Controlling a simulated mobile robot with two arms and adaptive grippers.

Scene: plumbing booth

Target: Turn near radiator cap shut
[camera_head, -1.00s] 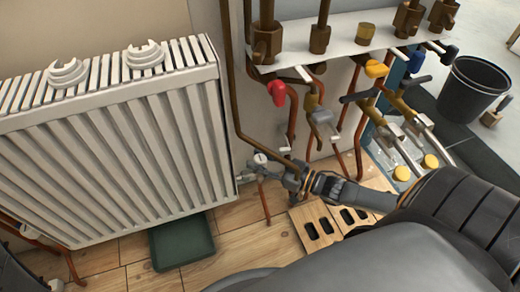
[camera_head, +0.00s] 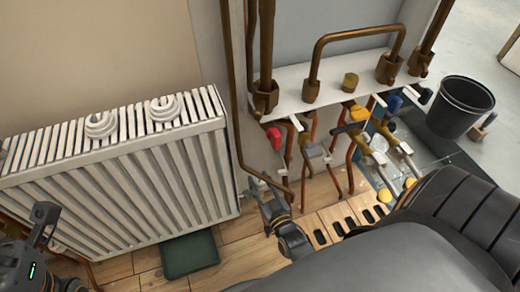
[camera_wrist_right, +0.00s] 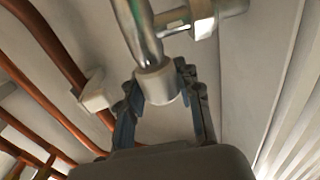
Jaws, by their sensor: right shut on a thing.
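The white radiator (camera_head: 125,185) stands at the left in the head view. My right gripper (camera_head: 256,186) is low beside its right end, at the valve pipework. In the right wrist view, my right gripper (camera_wrist_right: 158,82) is shut on a small white cylindrical cap (camera_wrist_right: 157,88) at the end of a shiny metal fitting (camera_wrist_right: 140,30). A finger lies on each side of the cap. The cap is too small to make out in the head view. My left gripper (camera_head: 42,222) is at the lower left in front of the radiator; its fingers are not clear.
Copper pipes (camera_head: 265,50) and a white shelf (camera_head: 330,85) with valves rise right of the radiator. A dark green tray (camera_head: 190,254) lies on the wooden floor below it. Two white rolls (camera_head: 163,108) rest on its top. A black bucket (camera_head: 460,105) stands at right.

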